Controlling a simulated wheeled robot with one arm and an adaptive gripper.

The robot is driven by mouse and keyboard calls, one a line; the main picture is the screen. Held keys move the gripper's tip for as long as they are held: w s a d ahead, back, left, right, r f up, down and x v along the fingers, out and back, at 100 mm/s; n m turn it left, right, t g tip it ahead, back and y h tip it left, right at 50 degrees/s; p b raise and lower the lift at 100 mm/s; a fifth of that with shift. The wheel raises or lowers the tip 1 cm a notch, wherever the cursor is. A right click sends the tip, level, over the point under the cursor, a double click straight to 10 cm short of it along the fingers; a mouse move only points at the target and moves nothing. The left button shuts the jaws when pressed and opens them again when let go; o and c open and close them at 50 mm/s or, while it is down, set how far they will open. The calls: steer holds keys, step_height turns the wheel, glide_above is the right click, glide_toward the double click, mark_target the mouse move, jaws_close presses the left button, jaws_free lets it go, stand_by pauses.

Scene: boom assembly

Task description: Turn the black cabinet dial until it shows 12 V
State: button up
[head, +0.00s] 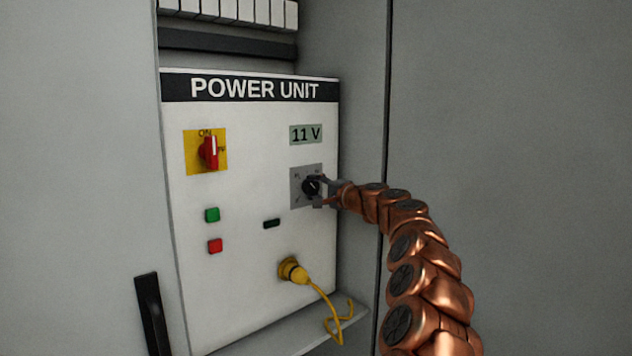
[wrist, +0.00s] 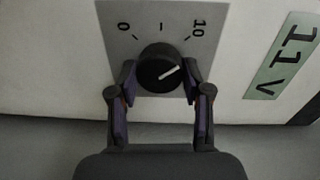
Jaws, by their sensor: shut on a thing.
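The black dial (head: 310,187) sits on a grey scale plate on the right side of the white power unit panel. It also shows in the wrist view (wrist: 158,70), with a white pointer line and scale marks 0 and 10 around it. The green display (head: 305,134) above it reads 11 V, and it shows turned sideways in the wrist view (wrist: 283,58). My gripper (head: 322,190) reaches in from the right. In the wrist view its two fingers (wrist: 160,84) are shut on the dial, one on each side.
A red switch (head: 209,152) on a yellow plate, a green button (head: 212,215) and a red button (head: 215,246) are left of the dial. A yellow plug (head: 292,270) with a hanging cable is below. The cabinet's right wall (head: 362,120) stands close to my arm.

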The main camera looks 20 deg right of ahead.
steer(key=shift+r+m+p, duration=0.1)
steer(key=shift+m+p, duration=0.65)
steer(key=shift+m, duration=0.35)
steer(key=shift+d, duration=0.1)
steer(key=o, duration=1.2)
steer(key=shift+c, duration=0.2)
steer(key=v, duration=1.2)
